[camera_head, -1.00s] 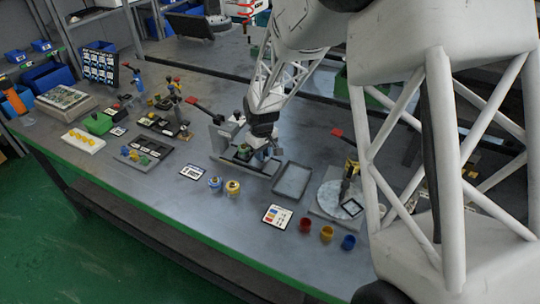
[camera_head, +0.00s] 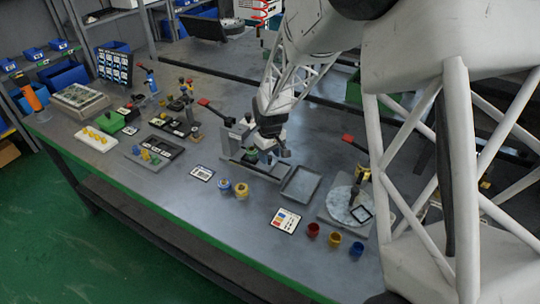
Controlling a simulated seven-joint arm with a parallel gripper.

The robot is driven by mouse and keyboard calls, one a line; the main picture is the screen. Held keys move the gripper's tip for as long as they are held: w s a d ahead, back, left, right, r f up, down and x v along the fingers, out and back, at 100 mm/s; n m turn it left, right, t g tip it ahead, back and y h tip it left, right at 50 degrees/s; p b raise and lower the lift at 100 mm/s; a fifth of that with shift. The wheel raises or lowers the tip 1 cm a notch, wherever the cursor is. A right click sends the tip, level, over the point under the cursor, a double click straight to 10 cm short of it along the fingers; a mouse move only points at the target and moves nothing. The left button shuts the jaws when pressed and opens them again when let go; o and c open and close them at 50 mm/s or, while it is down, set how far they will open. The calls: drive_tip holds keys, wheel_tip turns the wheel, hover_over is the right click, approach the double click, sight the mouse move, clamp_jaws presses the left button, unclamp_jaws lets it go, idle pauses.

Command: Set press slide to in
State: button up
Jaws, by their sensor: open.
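The press (camera_head: 229,142) stands near the middle of the table, a grey upright with a base plate and a red-tipped lever reaching up to the left. My gripper (camera_head: 267,156) is low over its base, at the right of the upright. A small green part (camera_head: 250,155) shows beside my fingers; I cannot tell whether it is the slide or a piece on it. My gripper is open. The wrist hides part of the press, and whether the fingers touch the slide is too small to tell.
An empty grey tray (camera_head: 301,183) lies right of the press. A round plate fixture (camera_head: 347,205) with another red-tipped lever stands further right. Blue and yellow round parts (camera_head: 241,190), cards and coloured cups (camera_head: 334,240) lie in front. Other fixtures fill the left.

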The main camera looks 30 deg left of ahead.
drive_tip(key=shift+r, duration=3.65)
drive_tip(key=shift+s, duration=0.1)
drive_tip(key=d+y, duration=0.1)
drive_tip(key=d+t+y, duration=0.1)
drive_tip(key=s+d+y, duration=0.1)
drive_tip(key=y, duration=0.1)
drive_tip(key=shift+f+t, duration=0.25)
drive_tip(key=shift+t, duration=0.15)
drive_tip(key=shift+f, duration=0.1)
drive_tip(key=shift+x, duration=3.8)
drive_tip(key=shift+s+a, duration=0.1)
